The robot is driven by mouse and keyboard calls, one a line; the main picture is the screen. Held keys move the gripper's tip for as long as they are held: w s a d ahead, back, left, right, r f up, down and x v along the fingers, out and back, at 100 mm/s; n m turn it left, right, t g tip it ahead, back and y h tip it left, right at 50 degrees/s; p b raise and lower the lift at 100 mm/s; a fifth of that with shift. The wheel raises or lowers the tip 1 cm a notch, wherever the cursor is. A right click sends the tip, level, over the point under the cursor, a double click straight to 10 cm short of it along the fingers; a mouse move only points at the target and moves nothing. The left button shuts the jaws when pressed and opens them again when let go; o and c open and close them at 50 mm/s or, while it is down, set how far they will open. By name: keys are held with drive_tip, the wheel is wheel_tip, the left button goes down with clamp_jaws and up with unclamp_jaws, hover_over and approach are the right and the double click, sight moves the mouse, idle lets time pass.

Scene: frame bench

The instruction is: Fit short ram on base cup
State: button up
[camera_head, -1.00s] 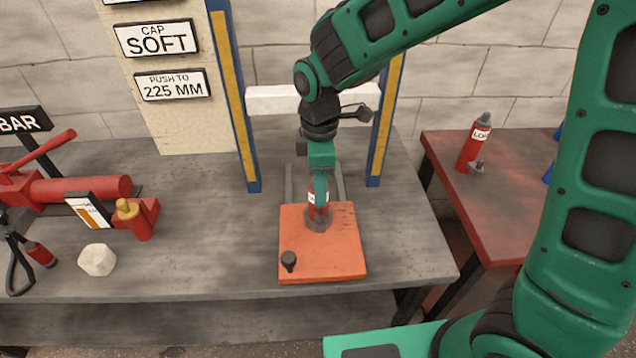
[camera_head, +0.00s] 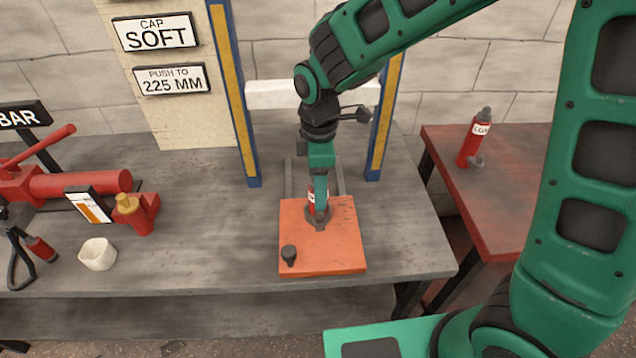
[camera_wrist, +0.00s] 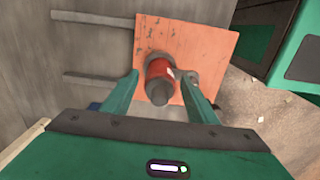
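The short ram (camera_head: 311,196) is a red cylinder with a white label, mostly hidden by my gripper in the head view. It stands upright in the dark base cup (camera_head: 318,221) on the orange plate (camera_head: 340,257). In the wrist view the ram (camera_wrist: 159,75) shows its grey tip toward the camera, with the cup's dark ring (camera_wrist: 158,57) at its far end. My gripper (camera_wrist: 160,76) has one finger on each side of the ram, with a small gap visible at both sides. The fingers look open around it. How deep the ram sits is hidden.
A dark knob (camera_head: 288,255) stands on the plate's front left. Blue-yellow frame posts (camera_head: 236,95) flank the arm behind. A red pump (camera_head: 80,187) and white cup-like object (camera_head: 97,254) are at left. Another red ram (camera_head: 474,138) stands on the red side bench (camera_head: 510,190).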

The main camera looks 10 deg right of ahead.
idle(0.3)
wheel_tip(320, 180, up, 11)
drive_tip(key=shift+f, duration=0.15)
idle(0.3)
idle(0.3)
drive_tip(key=s+d+r+m, duration=0.15)
drive_tip(key=d+m, duration=0.35)
drive_tip(key=d, duration=0.5)
drive_tip(key=s+d+m, duration=0.2)
drive_tip(key=d+m, duration=0.3)
drive_tip(key=d, duration=0.6)
drive_tip(key=s+d+f+m, duration=0.2)
drive_tip(key=s+d+m, duration=1.2)
drive_tip(key=s, duration=0.3)
drive_tip(key=shift+s+f, duration=0.15)
drive_tip(key=shift+f, duration=0.2)
